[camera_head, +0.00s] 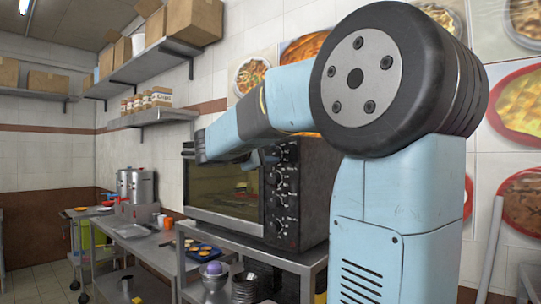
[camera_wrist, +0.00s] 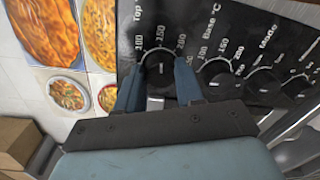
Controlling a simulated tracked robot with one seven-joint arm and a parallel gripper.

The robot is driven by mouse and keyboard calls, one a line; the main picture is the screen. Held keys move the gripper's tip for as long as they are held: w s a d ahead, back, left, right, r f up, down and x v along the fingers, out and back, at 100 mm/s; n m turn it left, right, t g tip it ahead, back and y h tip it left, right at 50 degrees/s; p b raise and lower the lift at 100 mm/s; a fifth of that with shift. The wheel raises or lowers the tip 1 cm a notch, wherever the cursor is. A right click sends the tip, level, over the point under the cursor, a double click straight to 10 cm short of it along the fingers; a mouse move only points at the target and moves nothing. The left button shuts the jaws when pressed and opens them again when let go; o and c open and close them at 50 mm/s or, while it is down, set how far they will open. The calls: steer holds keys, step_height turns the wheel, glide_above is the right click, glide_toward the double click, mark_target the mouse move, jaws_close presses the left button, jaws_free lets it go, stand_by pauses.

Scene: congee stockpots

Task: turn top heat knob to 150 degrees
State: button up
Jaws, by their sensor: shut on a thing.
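The black oven (camera_head: 228,187) stands on a metal table, its control panel (camera_head: 270,215) on the right side of its front. In the wrist view, the top heat knob (camera_wrist: 160,70) lies under the word "Top", ringed by the marks 100, 150 and 200. My gripper (camera_wrist: 161,66) has one dark blue finger on each side of this knob and is shut on it. The knob is partly hidden between the fingers, and I cannot tell where its pointer stands. In the head view, my gripper (camera_head: 262,157) is at the panel's upper part, mostly hidden by my arm.
The Base knob (camera_wrist: 218,78) and the Mode knob (camera_wrist: 263,82) sit close beside my gripper. A tray of food (camera_head: 203,251) and a stack of dark bowls (camera_head: 244,287) are on the tables below. Stockpots (camera_head: 136,186) stand farther back. A jar shelf (camera_head: 152,117) hangs on the wall.

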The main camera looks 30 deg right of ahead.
steer(key=shift+a+f, duration=0.1)
steer(key=shift+f, duration=0.15)
steer(key=o, duration=0.8)
steer(key=shift+w, duration=0.1)
steer(key=shift+o, duration=1.2)
steer(key=shift+r, duration=0.15)
steer(key=v, duration=1.3)
steer(key=shift+a, duration=0.4)
